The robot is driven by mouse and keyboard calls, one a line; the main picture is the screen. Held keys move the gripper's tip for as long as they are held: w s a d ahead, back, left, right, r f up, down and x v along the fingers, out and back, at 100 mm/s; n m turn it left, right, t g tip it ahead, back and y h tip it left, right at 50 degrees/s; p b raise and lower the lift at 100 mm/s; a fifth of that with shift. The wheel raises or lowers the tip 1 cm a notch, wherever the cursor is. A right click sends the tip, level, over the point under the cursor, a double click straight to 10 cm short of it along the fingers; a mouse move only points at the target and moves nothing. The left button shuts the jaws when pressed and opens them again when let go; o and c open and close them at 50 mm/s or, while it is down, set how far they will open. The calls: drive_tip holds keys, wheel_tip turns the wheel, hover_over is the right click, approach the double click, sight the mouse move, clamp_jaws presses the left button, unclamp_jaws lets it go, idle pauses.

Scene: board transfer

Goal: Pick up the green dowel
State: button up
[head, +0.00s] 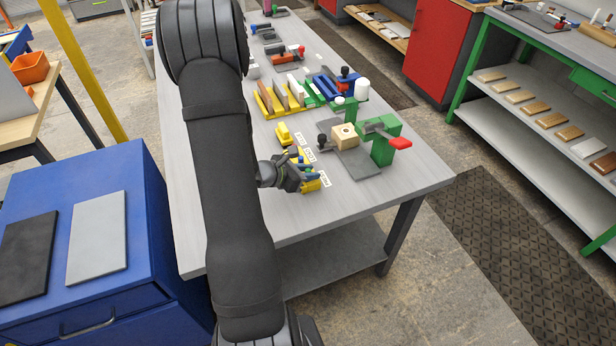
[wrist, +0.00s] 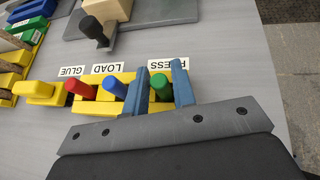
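The green dowel (wrist: 159,86) stands upright in a yellow holder (wrist: 88,108) at the PRESS label (wrist: 170,65), which is partly hidden by a finger. My gripper (wrist: 161,70) has its two blue fingers on either side of the dowel, with a narrow gap showing; it looks open. A blue dowel (wrist: 114,87) stands at the LOAD label (wrist: 107,69), just left of the left finger. A red dowel (wrist: 80,89) stands at the GLUE label (wrist: 72,71). In the head view my gripper (head: 304,174) is over the holder near the table's front edge and hides much of it.
Behind the holder, a wooden block (head: 346,136) sits on a grey plate beside a green clamp (head: 383,146) with a red handle. A yellow rack (head: 267,102) holding boards stands farther back. The table (head: 400,187) is bare at its front right.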

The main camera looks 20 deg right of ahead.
clamp_jaws()
drive_tip(key=shift+r, duration=0.15)
